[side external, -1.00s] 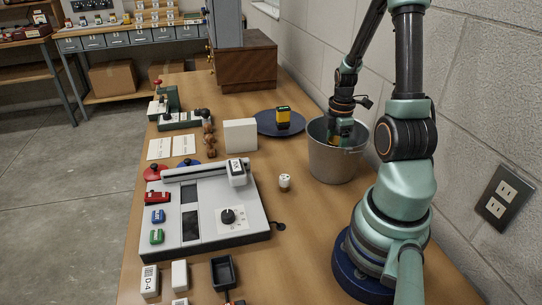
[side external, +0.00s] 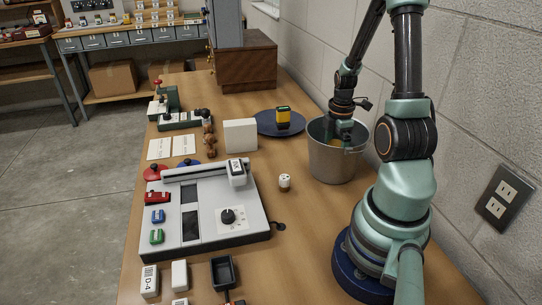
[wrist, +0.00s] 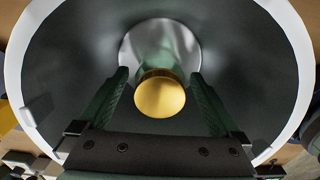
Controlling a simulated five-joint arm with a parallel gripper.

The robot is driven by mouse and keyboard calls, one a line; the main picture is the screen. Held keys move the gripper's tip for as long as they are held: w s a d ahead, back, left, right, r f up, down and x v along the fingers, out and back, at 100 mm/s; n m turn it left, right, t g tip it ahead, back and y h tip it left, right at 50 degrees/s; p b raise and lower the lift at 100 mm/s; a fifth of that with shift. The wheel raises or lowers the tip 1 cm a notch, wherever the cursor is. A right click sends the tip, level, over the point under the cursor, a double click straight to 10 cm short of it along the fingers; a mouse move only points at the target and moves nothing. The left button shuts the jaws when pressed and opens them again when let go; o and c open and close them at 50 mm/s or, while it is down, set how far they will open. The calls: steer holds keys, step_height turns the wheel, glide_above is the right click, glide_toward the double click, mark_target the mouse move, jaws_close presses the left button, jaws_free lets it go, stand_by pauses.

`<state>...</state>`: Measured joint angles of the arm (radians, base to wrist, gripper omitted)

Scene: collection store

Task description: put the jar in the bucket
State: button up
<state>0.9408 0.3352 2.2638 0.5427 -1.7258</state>
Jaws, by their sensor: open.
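The metal bucket (side external: 335,165) stands upright on the table beside my base, and its pale rim (wrist: 300,62) rings most of the wrist view. My gripper (side external: 338,136) reaches down into its mouth. In the wrist view my gripper's two green fingers (wrist: 160,74) are spread apart. The jar, with a round gold lid (wrist: 160,97) and a dark green body, is inside the bucket, between and beyond the fingers. Gaps show between the lid and both fingers. I cannot tell how its base rests on the bucket floor. The bucket wall hides most of it in the side view.
A small white cup-like piece (side external: 285,182) and a grey control device (side external: 213,208) stand nearer. The wall is close on the bucket's right.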

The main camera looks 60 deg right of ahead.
step_height(320, 180, up, 11)
steer(key=shift+f, duration=0.1)
steer(key=shift+r, duration=0.3)
steer(key=shift+w+a+r, duration=0.2)
steer(key=shift+r, duration=0.05)
steer(key=w+a+r, duration=0.1)
steer(key=a, duration=0.1)
steer(key=w+a+r+m, duration=0.1)
steer(key=w+a, duration=0.1)
steer(key=w+a+r+m+t+h, duration=0.1)
steer(key=w+a, duration=0.1)
steer(key=shift+r, duration=0.1)
steer(key=w+a+r+m+t, duration=0.2)
steer(key=a+r+m, duration=0.1)
steer(key=a, duration=0.7)
steer(key=w+a+r+m+t+y, duration=0.1)
steer(key=w+a+r+m+t, duration=0.1)
steer(key=a, duration=0.8)
steer(key=shift+r+m+t, duration=0.3)
steer(key=shift+r+m, duration=0.2)
steer(key=shift+m, duration=0.5)
